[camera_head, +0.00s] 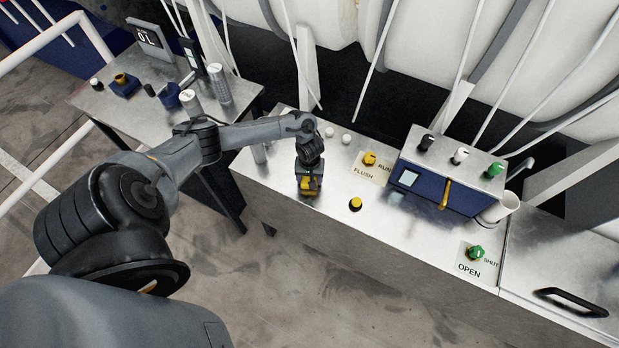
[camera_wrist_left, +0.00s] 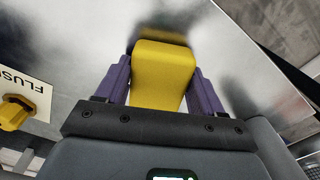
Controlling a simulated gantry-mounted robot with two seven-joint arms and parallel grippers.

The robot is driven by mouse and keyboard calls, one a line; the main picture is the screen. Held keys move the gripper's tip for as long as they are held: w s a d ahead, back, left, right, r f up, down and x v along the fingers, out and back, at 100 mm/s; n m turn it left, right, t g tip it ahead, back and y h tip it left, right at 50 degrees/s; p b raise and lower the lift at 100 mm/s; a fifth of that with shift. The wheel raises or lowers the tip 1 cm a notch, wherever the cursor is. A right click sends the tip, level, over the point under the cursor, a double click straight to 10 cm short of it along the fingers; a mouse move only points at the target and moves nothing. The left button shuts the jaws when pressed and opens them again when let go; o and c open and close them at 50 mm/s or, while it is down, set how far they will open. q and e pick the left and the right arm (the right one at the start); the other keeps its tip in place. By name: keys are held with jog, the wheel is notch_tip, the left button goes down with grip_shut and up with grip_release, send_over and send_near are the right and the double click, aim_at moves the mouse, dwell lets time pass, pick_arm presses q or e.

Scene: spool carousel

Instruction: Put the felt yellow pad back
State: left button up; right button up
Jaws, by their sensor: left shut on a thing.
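The felt yellow pad (camera_head: 307,187) is between the fingers of my left gripper (camera_head: 309,182), over the metal bench top left of centre in the head view. In the left wrist view, the pad (camera_wrist_left: 163,76) fills the space between the two purple fingers of the left gripper (camera_wrist_left: 162,84), which are shut on its sides. A yellow reflection shows in the metal just beyond the pad. I cannot tell whether the pad touches the bench. My right gripper is not in view.
A yellow-topped round piece (camera_head: 355,204) sits right of the gripper. Behind are a yellow FLUSH/RUN knob (camera_head: 369,158) and two small white pieces. A blue box (camera_head: 429,186) with knobs stands right, near a green knob (camera_head: 475,252). A side table (camera_head: 140,117) holds several items.

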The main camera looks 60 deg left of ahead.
pick_arm(q)
jog(key=shift+f, duration=0.1)
jog(key=o, duration=0.9)
jog(key=shift+o, duration=0.2)
